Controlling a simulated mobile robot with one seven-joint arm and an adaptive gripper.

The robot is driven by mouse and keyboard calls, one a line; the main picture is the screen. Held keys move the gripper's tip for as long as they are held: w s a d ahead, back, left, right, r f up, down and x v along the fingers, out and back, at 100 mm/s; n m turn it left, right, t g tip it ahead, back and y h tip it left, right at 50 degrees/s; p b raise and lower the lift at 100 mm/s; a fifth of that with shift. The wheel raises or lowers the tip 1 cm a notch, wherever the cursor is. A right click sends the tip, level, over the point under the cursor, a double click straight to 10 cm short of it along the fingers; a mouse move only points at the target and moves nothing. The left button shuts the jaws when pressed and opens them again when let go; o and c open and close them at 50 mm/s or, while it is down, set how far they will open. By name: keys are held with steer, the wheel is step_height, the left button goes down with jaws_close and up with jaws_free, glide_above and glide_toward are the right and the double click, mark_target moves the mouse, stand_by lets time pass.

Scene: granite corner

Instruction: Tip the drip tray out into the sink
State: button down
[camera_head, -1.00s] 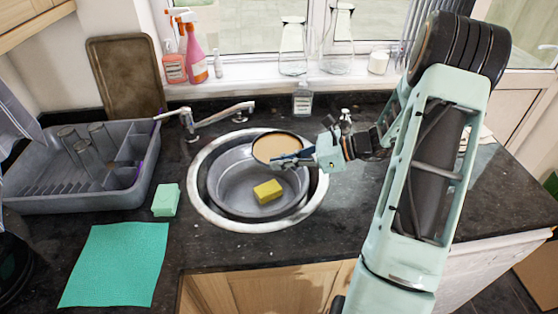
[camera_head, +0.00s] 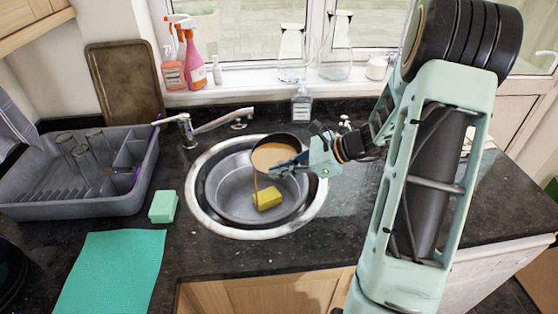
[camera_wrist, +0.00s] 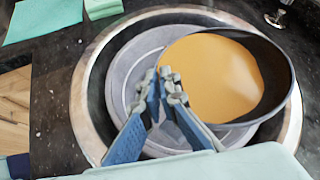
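The drip tray (camera_head: 290,138) is a dark, round, shallow pan holding brown liquid; it also shows in the wrist view (camera_wrist: 278,70). My gripper (camera_head: 283,168) is shut on its near rim, with the blue fingers (camera_wrist: 165,85) close together there. The tray is over the back of the round sink (camera_head: 201,207), tilted toward the left in the head view. A thin brown stream falls from its left edge into the grey basin (camera_head: 225,190), at the yellow sponge (camera_head: 268,199). Much liquid shows in the tray.
The tap (camera_head: 215,122) stands behind the sink at left. A grey dish rack (camera_head: 110,207) with glasses, a green sponge (camera_head: 163,206) and a teal cloth (camera_head: 115,275) lie left. A soap bottle (camera_head: 302,105) stands behind. The counter right of the sink is partly hidden by my arm.

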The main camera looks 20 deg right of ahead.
steer(key=shift+a+r, duration=0.1)
steer(key=shift+s, duration=0.1)
stand_by(0.4)
steer(key=shift+a+r+n+h+b, duration=0.15)
steer(key=shift+r+n+h+b, duration=0.2)
steer(key=shift+h+b, duration=0.4)
steer(key=shift+a+r+n+h+b, duration=0.15)
steer(key=shift+n+h+b, duration=0.35)
steer(key=shift+h, duration=0.35)
stand_by(1.7)
steer(key=shift+s+a+r+n+t+h+b, duration=0.15)
steer(key=shift+a+n+t+h+b, duration=0.2)
steer(key=shift+h+b, duration=0.45)
steer(key=shift+s+a+r+n+t+h+b, duration=0.15)
steer(key=shift+n+t+h+b, duration=0.25)
steer(key=shift+h+b, duration=0.35)
stand_by(2.5)
